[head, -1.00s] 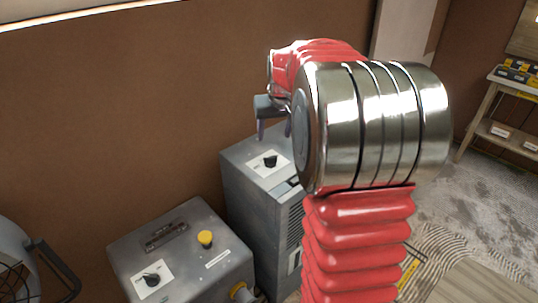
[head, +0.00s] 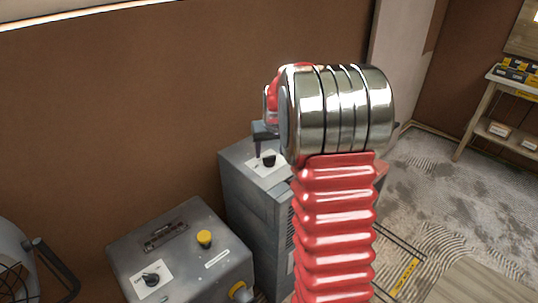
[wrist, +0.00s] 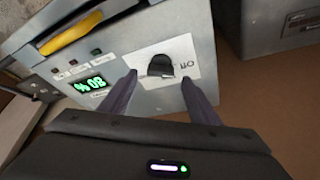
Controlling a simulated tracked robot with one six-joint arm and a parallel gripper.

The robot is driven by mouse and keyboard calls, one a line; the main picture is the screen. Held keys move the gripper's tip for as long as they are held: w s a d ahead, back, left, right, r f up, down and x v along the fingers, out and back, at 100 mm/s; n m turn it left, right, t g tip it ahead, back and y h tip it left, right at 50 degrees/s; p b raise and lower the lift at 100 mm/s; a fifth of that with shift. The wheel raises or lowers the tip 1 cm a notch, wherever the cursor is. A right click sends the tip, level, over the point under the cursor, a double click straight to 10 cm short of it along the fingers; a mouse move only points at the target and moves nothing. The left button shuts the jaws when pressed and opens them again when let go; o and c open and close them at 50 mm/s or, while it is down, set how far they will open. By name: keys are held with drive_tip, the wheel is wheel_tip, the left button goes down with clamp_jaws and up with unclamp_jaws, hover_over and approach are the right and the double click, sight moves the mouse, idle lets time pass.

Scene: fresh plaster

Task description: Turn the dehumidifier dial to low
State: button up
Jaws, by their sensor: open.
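The dehumidifier (head: 250,205) is the tall grey cabinet against the brown wall. On its top is a black dial (head: 269,160) on a white label. In the wrist view the dial (wrist: 160,66) shows large, with the word OFF upside down on the label to its right. A green display (wrist: 90,86) beside it reads 80%, upside down. My gripper (wrist: 158,82) is open, with one finger on each side of the dial; I cannot tell whether they touch it. In the head view my arm hides most of the gripper and part of the cabinet.
A lower grey box (head: 180,250) with its own black dial (head: 151,280) and a yellow button (head: 204,239) stands in front to the left. A yellow handle (wrist: 70,34) lies beyond the display. A wooden shelf (head: 490,110) stands far right, with open floor before it.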

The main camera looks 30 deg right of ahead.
sight(269, 160)
drive_tip(key=shift+x, duration=1.4)
drive_tip(key=c, duration=1.1)
